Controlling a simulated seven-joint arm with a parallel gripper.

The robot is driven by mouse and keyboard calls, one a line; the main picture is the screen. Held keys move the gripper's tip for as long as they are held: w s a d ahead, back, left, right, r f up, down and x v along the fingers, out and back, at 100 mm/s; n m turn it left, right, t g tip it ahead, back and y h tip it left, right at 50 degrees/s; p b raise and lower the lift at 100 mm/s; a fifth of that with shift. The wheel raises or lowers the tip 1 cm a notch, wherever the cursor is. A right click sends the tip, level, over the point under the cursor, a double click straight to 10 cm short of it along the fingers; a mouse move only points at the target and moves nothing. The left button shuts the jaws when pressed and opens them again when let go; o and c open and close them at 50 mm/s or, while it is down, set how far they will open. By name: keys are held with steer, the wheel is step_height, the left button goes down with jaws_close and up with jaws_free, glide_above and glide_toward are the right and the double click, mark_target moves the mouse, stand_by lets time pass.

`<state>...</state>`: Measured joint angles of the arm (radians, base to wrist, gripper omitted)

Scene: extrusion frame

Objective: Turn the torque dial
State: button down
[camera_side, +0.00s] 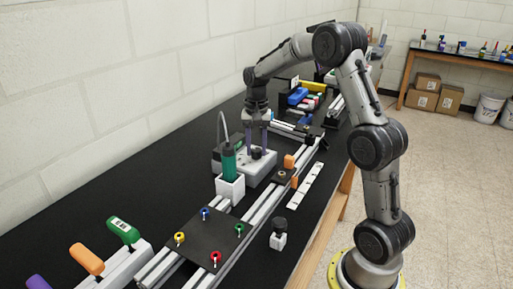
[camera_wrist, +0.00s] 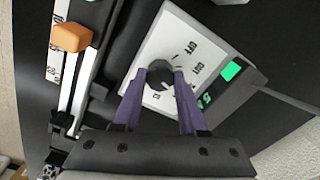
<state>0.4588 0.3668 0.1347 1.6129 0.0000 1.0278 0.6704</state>
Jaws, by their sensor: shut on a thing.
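The torque dial is a dark round knob (camera_wrist: 160,74) on a pale panel (camera_wrist: 192,38) with black markings, of which "OFF" and "OUT" can be read in the wrist view. My gripper (camera_wrist: 158,78) has its two purple fingers on either side of the knob, shut on it. In the side view, my gripper (camera_side: 257,140) reaches down from above onto the light grey dial box (camera_side: 262,170); the small dark knob there (camera_side: 257,153) is partly hidden by the fingers.
A green-handled tool (camera_side: 229,161) stands in a white holder (camera_side: 230,188) close to the box. Aluminium rails (camera_side: 262,208) run alongside, with an orange clamp handle (camera_wrist: 71,37) near the gripper. A dark plate (camera_side: 208,236) with coloured knobs lies nearer the camera. A green display (camera_wrist: 231,70) sits beside the dial panel.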

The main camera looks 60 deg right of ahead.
steer(key=n, duration=0.4)
steer(key=shift+n, duration=0.3)
steer(key=n, duration=0.3)
steer(key=shift+r+n, duration=0.1)
steer(key=shift+n, duration=0.3)
steer(key=n, duration=0.4)
steer(key=shift+w+n, duration=0.1)
steer(key=shift+n, duration=2)
steer(key=shift+c, duration=2.3)
jaws_free()
steer(key=shift+a, duration=0.1)
